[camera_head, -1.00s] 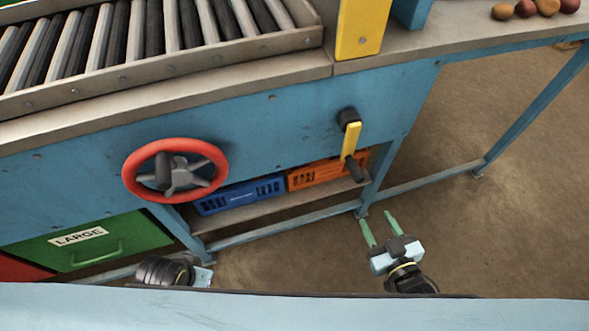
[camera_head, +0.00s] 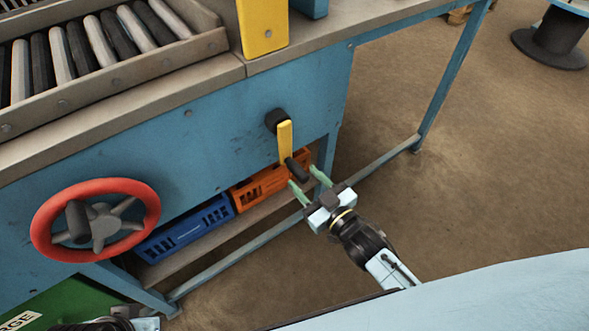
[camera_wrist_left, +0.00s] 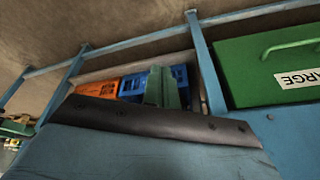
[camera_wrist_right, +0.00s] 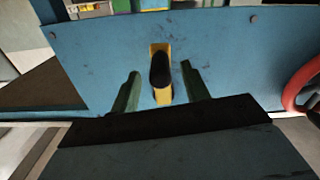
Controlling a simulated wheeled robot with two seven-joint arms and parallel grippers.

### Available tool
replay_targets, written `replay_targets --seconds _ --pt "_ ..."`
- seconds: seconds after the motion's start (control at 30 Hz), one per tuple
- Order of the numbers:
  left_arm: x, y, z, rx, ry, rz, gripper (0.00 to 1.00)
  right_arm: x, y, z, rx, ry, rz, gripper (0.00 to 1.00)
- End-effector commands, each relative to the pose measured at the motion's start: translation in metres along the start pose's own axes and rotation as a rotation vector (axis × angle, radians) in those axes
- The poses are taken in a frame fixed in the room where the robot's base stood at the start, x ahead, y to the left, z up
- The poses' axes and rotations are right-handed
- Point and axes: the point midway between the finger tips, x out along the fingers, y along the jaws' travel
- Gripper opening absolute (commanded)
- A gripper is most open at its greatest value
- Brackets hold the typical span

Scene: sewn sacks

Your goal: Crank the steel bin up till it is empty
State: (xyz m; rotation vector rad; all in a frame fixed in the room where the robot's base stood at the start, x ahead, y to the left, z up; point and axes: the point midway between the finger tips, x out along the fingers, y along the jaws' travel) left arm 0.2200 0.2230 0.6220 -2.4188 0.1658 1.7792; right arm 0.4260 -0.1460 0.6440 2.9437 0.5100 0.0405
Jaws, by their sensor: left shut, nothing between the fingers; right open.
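A yellow crank with a dark grip (camera_head: 286,148) sticks out of the blue side panel in the head view. Its grip hangs down. My right gripper (camera_head: 306,180) is open, its green fingers just short of the grip. In the right wrist view the crank's dark grip (camera_wrist_right: 160,70) sits beyond and between the open fingers (camera_wrist_right: 158,85), not touching them as far as I can see. My left gripper (camera_wrist_left: 163,85) is shut and empty in the left wrist view; only part of that arm shows at the head view's bottom left. I cannot make out the steel bin.
A red handwheel (camera_head: 95,220) stands out from the panel at left. Blue (camera_head: 185,228) and orange (camera_head: 262,183) crates sit on a low shelf. A green drawer (camera_wrist_left: 270,65) is near my left gripper. A roller conveyor (camera_head: 90,50) runs above. Open floor lies at right.

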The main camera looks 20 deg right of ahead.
Motion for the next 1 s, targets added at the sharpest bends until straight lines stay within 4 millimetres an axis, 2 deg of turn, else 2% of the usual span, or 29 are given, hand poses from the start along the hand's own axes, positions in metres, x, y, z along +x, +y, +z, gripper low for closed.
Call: replay_targets --seconds 0.17,0.4,0.6,0.93,1.0 --pt "-0.017 0.005 -0.006 -0.004 0.044 0.011 0.00 0.029 0.000 0.001 -0.002 0.003 -0.001 0.46" --pt "-0.015 0.009 -0.034 0.004 0.185 0.019 0.00 0.044 0.000 0.001 0.000 0.001 0.000 0.46" --pt "-0.016 0.011 -0.045 0.006 0.243 0.023 0.00 0.051 0.000 0.000 0.000 0.000 0.000 0.46" --pt "-0.016 0.011 -0.047 0.007 0.252 0.024 0.00 0.052 0.000 0.000 0.000 0.000 0.000 0.46" --pt "-0.016 0.011 -0.047 0.007 0.252 0.024 0.00 0.052 0.000 0.000 0.000 0.000 0.000 0.37"
